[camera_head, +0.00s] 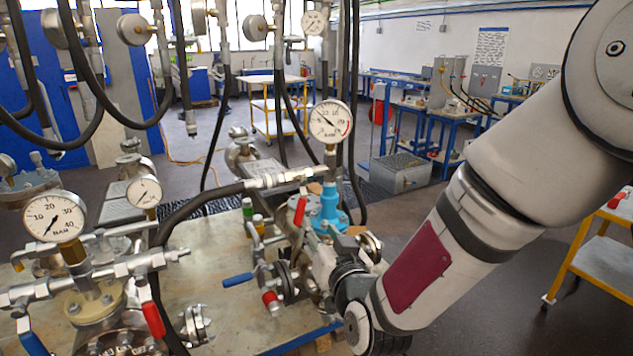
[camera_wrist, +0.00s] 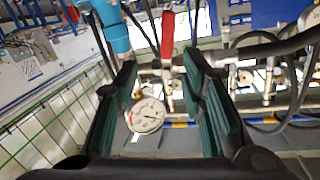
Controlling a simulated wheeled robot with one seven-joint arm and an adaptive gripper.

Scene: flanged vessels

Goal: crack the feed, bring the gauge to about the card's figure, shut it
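A round pressure gauge (camera_head: 329,121) with a red arc stands above a bright blue fitting (camera_head: 330,208) on the middle vessel; its exact reading is too small to tell. A red valve handle (camera_head: 300,210) is just left of the blue fitting. In the wrist view, a red handle (camera_wrist: 168,35) and the blue fitting (camera_wrist: 116,38) are beyond the fingertips, and a gauge dial (camera_wrist: 147,115) shows between the fingers. My gripper (camera_wrist: 158,68) is open, its green-padded fingers apart with nothing clamped between them. In the head view, its fingertips are hidden among the fittings. I cannot identify the card.
A second gauge (camera_head: 54,217) on the left vessel has its needle near the low end. A blue lever (camera_head: 237,280) and a red lever (camera_head: 153,320) stick out near the front. Black hoses (camera_head: 355,100) hang around the vessels. Papers (camera_head: 490,47) hang on the far wall.

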